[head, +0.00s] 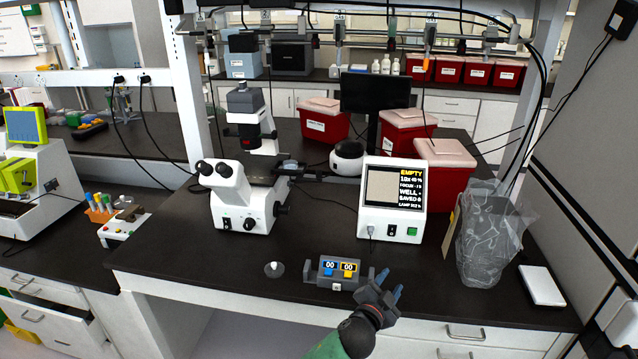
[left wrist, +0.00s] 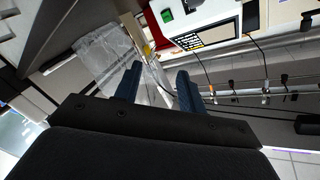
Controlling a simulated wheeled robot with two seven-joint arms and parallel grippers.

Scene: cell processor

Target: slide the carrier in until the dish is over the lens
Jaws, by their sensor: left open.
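The white microscope (head: 240,200) stands at the back middle of the dark bench, with its stage (head: 268,174) to the right of the eyepieces. A small greyish piece (head: 290,165) sits at the stage; I cannot tell whether it is the carrier or the dish. The lens is not distinguishable. My left gripper (head: 389,284) is open and empty above the bench's front edge, well to the front right of the microscope. Its two blue fingers stand apart in the left wrist view (left wrist: 158,86). My right gripper is not in view.
A white monitor box (head: 393,200) reading "EMPTY" stands right of the microscope. A two-display counter (head: 338,272) lies beside my left gripper, with a small white-topped knob (head: 274,268) to its left. A clear plastic bag (head: 495,235) stands at right. Bench between microscope and counter is clear.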

